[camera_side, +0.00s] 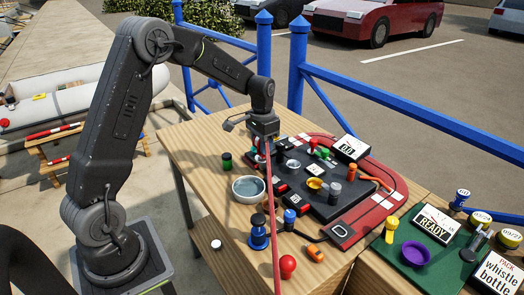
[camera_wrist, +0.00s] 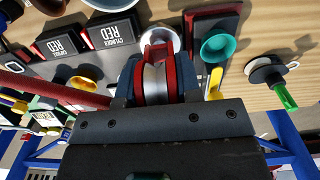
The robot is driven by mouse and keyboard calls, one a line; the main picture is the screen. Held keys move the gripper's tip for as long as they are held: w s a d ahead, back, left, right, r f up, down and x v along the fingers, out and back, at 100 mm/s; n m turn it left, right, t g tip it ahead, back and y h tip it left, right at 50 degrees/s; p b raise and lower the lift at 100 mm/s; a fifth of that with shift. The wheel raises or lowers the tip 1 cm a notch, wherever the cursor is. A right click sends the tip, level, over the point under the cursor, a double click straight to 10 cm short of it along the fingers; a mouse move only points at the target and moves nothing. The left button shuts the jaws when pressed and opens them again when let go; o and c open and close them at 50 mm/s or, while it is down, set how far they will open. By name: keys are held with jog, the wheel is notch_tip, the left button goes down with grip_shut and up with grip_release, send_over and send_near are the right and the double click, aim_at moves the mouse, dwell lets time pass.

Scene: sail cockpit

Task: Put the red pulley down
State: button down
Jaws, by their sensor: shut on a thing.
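The red pulley (camera_wrist: 157,80) has red cheeks around a pale metal wheel. In the wrist view it sits between the blue-grey fingers of my gripper (camera_wrist: 155,88), which is shut on it. In the side view my gripper (camera_side: 264,133) hangs above the back left edge of the black board (camera_side: 335,208). The pulley cannot be made out clearly there. I cannot tell from these views how far it is above the surface.
A bowl of water (camera_side: 249,188) and a dark green jar (camera_side: 227,160) stand left of the board on the wooden table (camera_side: 190,140). Small coloured parts crowd the board. A blue spool (camera_side: 258,235) and red ball (camera_side: 288,265) are in front. A thin red strip (camera_side: 273,220) runs down the view.

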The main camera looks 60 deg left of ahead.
jog(key=shift+f, duration=1.2)
jog(key=shift+f, duration=0.2)
jog(key=c, duration=0.8)
grip_release()
